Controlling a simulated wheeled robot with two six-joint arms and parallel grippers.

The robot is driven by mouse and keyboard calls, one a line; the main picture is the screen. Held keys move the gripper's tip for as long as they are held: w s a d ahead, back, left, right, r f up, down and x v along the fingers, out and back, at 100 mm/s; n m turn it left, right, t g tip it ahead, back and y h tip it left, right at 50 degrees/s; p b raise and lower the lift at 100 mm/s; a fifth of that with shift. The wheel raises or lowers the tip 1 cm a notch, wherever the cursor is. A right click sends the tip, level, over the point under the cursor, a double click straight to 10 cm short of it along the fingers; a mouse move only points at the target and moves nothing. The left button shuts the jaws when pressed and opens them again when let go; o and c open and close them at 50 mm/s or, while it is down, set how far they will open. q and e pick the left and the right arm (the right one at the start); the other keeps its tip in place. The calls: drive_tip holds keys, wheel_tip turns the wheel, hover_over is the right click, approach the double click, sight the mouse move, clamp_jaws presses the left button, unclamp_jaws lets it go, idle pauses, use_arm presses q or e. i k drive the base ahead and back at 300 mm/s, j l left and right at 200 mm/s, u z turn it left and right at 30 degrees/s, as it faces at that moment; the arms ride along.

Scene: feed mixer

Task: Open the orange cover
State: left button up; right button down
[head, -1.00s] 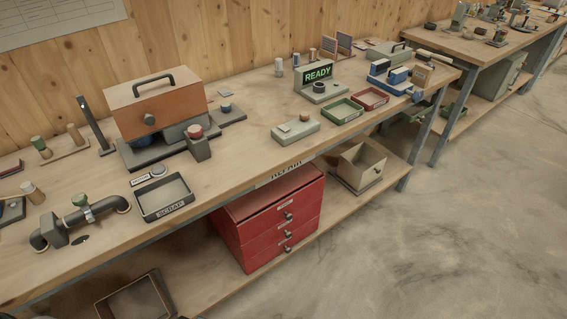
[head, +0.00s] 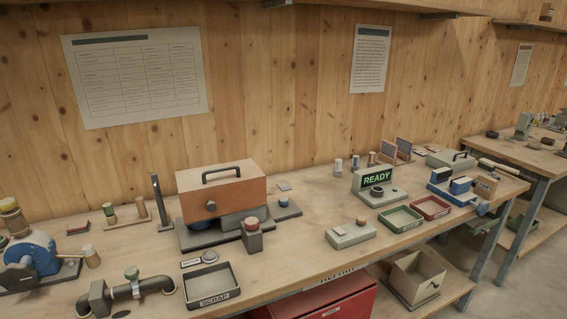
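The orange cover (head: 236,195) is a box-shaped lid with a dark handle (head: 221,174) on top and a round dark knob (head: 211,206) on its front. It sits down over a grey machine base (head: 207,238) on the workbench, left of the picture's middle. A grey post with a red button (head: 252,224) stands in front of its right side. Neither of my grippers shows in the head view.
A scrap tray (head: 211,298) lies in front of the cover. A READY display (head: 376,179) and green and red trays are to the right.

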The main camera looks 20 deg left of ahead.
sight(214, 190)
drive_tip(key=u, duration=1.1)
